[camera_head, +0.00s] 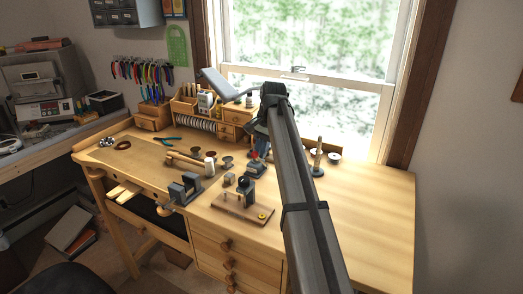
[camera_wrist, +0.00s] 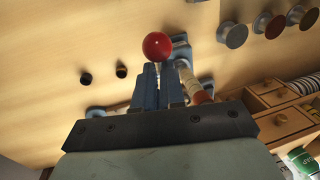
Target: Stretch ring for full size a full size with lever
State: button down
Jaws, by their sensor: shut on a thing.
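The ring stretcher (camera_head: 256,170) is a small blue-grey device on the workbench, partly hidden by my arm. Its lever ends in a red ball knob (camera_head: 255,155), which also shows in the wrist view (camera_wrist: 157,46). My gripper (camera_wrist: 158,82) points down over the stretcher; its fingers are together around the lever, with the knob just past the fingertips. In the wrist view a pale tapered rod (camera_wrist: 188,80) stands beside the fingers, with blue base parts (camera_wrist: 205,82) around it. I cannot make out a ring on it.
The wooden workbench (camera_head: 365,190) is clear at the right. A wooden board with a small tool (camera_head: 240,205) and a vise (camera_head: 185,188) are at the front. Small drawers (camera_wrist: 275,120) are near my gripper.

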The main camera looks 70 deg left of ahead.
jog(key=shift+a+f, duration=0.15)
jog(key=shift+a, duration=0.15)
dwell(0.5)
jog(key=c, duration=1.5)
grip_release()
jog(key=shift+a+f, duration=0.1)
jog(key=shift+c, duration=0.2)
jog(key=o, duration=0.3)
jog(key=shift+d, duration=0.2)
jog(key=r, duration=0.4)
jog(key=w+d+r, duration=0.1)
jog(key=r, duration=0.4)
jog(key=w+d+r, duration=0.1)
jog(key=r, duration=0.3)
jog(key=shift+r, duration=0.4)
